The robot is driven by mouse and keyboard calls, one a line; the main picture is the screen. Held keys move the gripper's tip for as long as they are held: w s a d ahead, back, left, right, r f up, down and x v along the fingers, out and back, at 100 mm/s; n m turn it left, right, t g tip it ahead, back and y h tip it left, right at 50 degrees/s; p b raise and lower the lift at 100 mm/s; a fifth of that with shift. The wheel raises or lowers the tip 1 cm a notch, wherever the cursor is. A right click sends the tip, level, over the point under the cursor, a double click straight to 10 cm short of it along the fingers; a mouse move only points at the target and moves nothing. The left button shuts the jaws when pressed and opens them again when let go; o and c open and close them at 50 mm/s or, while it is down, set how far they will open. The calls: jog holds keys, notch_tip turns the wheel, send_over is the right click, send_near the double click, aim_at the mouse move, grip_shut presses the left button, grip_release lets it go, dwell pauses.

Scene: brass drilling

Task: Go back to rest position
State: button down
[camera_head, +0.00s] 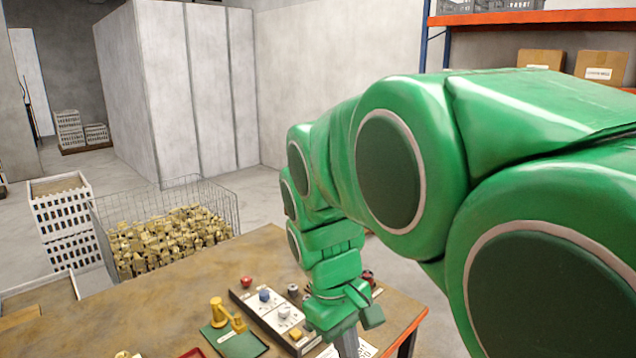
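My green arm fills the right half of the head view and reaches down over the worktable (170,310).
A control panel with buttons (268,312) lies left of my gripper, beside a green tray (236,342) with brass pieces (218,314). A wire basket of brass parts (103,240) and white crates (62,212) stand beyond the table. Shelving (540,17) is back right.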

jog(key=s+d+f+m+y, duration=0.1)
jog(key=s+d+m, duration=0.3)
jog(key=s, duration=0.4)
jog(key=s+d+f+m+y, duration=0.1)
jog(key=s+d+f+m, duration=0.2)
jog(key=s+d, duration=0.3)
jog(key=s+f, duration=0.1)
jog(key=s, duration=0.2)
jog(key=shift+s+d+m+g, duration=0.2)
jog(key=shift+d+m+g, duration=0.05)
jog(key=shift+m+g, duration=0.15)
jog(key=c, duration=1.8)
grip_release()
jog(key=shift+f, duration=0.1)
